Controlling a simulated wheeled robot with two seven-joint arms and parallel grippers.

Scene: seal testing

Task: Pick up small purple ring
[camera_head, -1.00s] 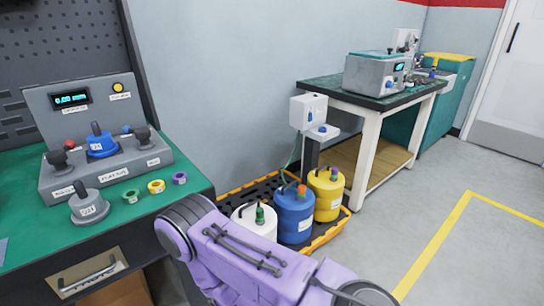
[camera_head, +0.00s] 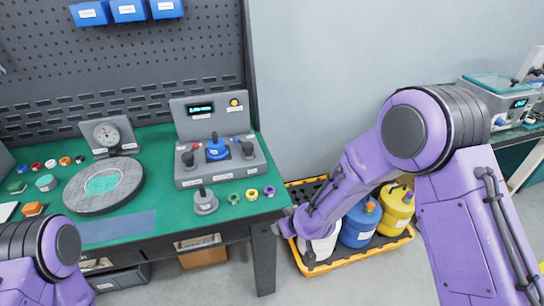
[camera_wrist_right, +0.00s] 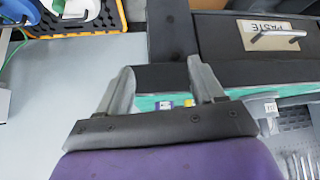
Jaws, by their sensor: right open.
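The small purple ring (camera_head: 269,191) lies on the green bench top near its front right corner, at the right end of a short row of rings. My right gripper (camera_head: 284,227) is just off the bench's right front corner, in front of the purple ring and apart from it. In the right wrist view my right gripper (camera_wrist_right: 159,72) is open with nothing between its fingers.
A yellow ring (camera_head: 252,194) and a green ring (camera_head: 234,198) lie left of the purple one, then a grey plug (camera_head: 205,203). The grey test fixture (camera_head: 190,178) stands behind. Canisters stand in a yellow-edged tray (camera_head: 352,262) on the floor.

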